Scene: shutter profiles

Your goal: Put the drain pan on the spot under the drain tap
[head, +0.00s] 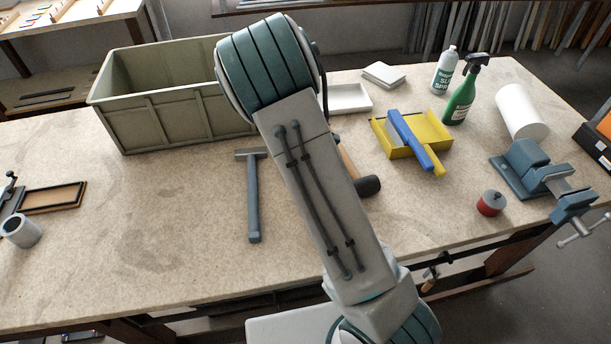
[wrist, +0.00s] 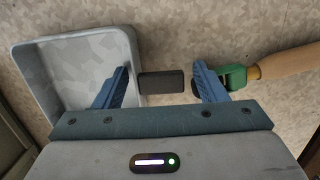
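A pale grey, shallow, square pan (wrist: 75,50), which looks like the drain pan, fills the left of the wrist view. Its white rim shows in the head view (head: 350,98), partly behind my arm. A dark block (wrist: 161,88) sits against its right wall; I cannot tell whether it is the pan's handle. My gripper (wrist: 162,76) is open, with blue fingers either side of the block. The left finger overlaps the pan's right wall in the picture; contact is unclear. My arm hides the gripper in the head view. I cannot make out the drain tap or the spot.
A green bin (head: 170,110) stands left of my arm. A grey hammer (head: 253,200) lies in front of it. A wooden-handled tool (wrist: 280,65) lies by the right finger. A yellow dustpan (head: 430,137), spray bottle (head: 460,100) and vise (head: 535,175) stand right.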

